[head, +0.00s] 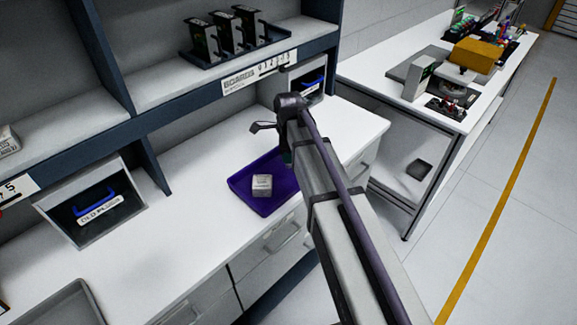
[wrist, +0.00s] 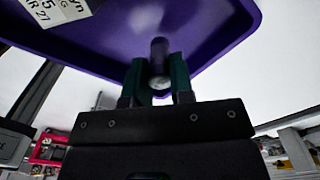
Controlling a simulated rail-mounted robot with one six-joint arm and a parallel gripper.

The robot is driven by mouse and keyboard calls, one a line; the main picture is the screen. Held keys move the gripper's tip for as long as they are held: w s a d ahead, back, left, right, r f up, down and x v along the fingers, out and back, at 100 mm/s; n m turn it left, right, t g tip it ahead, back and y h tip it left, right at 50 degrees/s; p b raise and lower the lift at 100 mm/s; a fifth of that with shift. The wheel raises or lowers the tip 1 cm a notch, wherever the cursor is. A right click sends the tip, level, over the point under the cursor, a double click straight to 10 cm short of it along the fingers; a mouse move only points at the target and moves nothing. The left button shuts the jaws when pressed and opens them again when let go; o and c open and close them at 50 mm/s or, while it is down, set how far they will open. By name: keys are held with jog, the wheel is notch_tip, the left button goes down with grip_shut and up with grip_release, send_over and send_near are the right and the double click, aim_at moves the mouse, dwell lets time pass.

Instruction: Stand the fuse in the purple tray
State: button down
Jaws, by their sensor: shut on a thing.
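The purple tray (head: 245,176) lies on the white counter, partly hidden behind my arm in the head view. It also fills the top of the wrist view (wrist: 222,40). My gripper (wrist: 158,78), with dark green fingers, is shut on the fuse (wrist: 158,52), a small dark cylinder with a pale round end between the fingers. The fuse shows against the tray floor; I cannot tell whether it touches the floor. In the head view my arm hides the fuse and most of the gripper.
A shelf with upright dark units (head: 225,35) stands behind. Blue-handled bins (head: 95,205) are below it. A grey tray (head: 70,305) lies front left. The counter between is clear.

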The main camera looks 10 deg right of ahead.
notch_tip(320, 180, down, 3)
jog(key=shift+r+b, duration=0.2)
jog(key=shift+b, duration=0.3)
jog(key=shift+r, duration=0.3)
jog(key=shift+f, duration=0.25)
jog(key=c, duration=1)
grip_release()
notch_tip(320, 180, up, 13)
jog(key=p, duration=1.3)
jog(key=shift+f, duration=0.1)
jog(key=shift+s+f+n, duration=0.2)
jog(key=shift+s+n, duration=0.1)
jog(key=shift+s, duration=0.05)
jog(key=s+n, duration=1.8)
jog(key=n, duration=0.2)
jog(key=shift+a, duration=0.2)
